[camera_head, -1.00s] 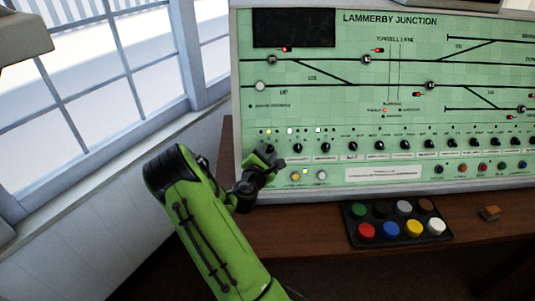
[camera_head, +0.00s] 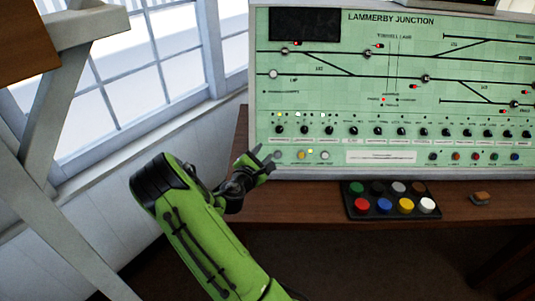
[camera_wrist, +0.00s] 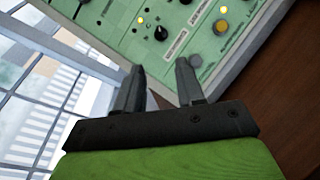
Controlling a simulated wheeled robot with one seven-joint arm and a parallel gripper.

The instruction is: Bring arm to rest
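My gripper (camera_head: 266,158) is at the end of my green arm, in front of the lower left corner of the green signal panel (camera_head: 345,105) marked "Lammerby Junction". In the wrist view my gripper (camera_wrist: 160,82) shows two dark fingers standing apart with nothing between them. The fingers look clear of the panel, though the exact distance is hard to tell.
A wooden desk (camera_head: 300,208) runs below the panel. A black button box (camera_head: 386,215) with several coloured buttons and a small brown block (camera_head: 480,198) sit on it. A window (camera_head: 120,60) is on the left. A pale wooden frame post (camera_head: 55,200) stands at the near left.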

